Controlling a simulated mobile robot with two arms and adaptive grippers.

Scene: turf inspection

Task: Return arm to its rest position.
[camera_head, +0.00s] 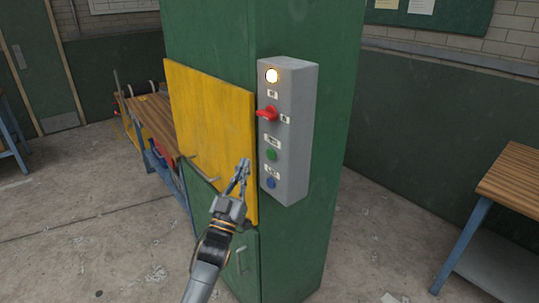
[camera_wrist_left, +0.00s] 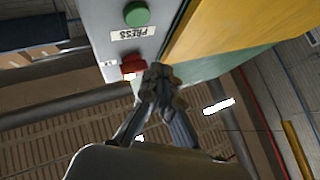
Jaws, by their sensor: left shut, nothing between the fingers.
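My left gripper (camera_head: 243,165) is shut and empty, in front of the yellow panel (camera_head: 215,125) and just left of the grey control box (camera_head: 290,165) in the head view. I cannot tell whether its tips touch anything. The box carries a lit lamp (camera_head: 272,75), a red switch (camera_head: 267,113), a green button (camera_head: 271,155) and a blue button (camera_head: 271,183). In the left wrist view the shut fingers (camera_wrist_left: 157,76) appear beside the red switch (camera_wrist_left: 131,66), with the green button (camera_wrist_left: 137,14) above. My right gripper is out of view.
The box and panel are on a green cabinet (camera_head: 325,130). A wooden workbench (camera_head: 153,122) stands behind it on the left, and another bench (camera_head: 515,178) stands at the right. Concrete floor (camera_head: 90,210) lies open at the left and between cabinet and right bench.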

